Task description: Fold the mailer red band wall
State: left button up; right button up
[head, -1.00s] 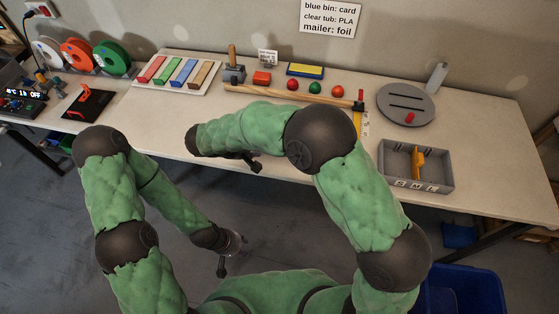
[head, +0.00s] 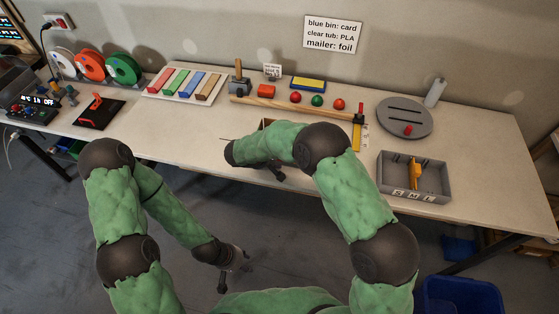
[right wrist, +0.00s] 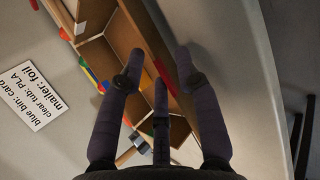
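The cardboard mailer (right wrist: 126,32) is open in the right wrist view, with upright walls and flaps. One wall carries a red band (right wrist: 163,74). My right gripper (right wrist: 158,58) is open, its fingers spread on either side of the red-banded wall; I cannot tell whether they touch it. In the head view only a small brown edge of the mailer (head: 266,123) shows behind my right arm, which hides the rest. My left gripper (head: 233,268) hangs low in front of the table, away from the mailer; its opening is unclear.
The worktable (head: 450,130) carries a grey sorting tray (head: 440,196), a round grey turntable (head: 405,118), coloured bars on a white board (head: 183,84), a wooden rail (head: 290,107) with balls behind it, and a black stand (head: 97,112). A wall sign (head: 332,35) hangs behind.

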jog(key=shift+w+d+f, duration=0.25)
jog(key=shift+d+f, duration=0.1)
jog(key=shift+f, duration=0.15)
grip_shut()
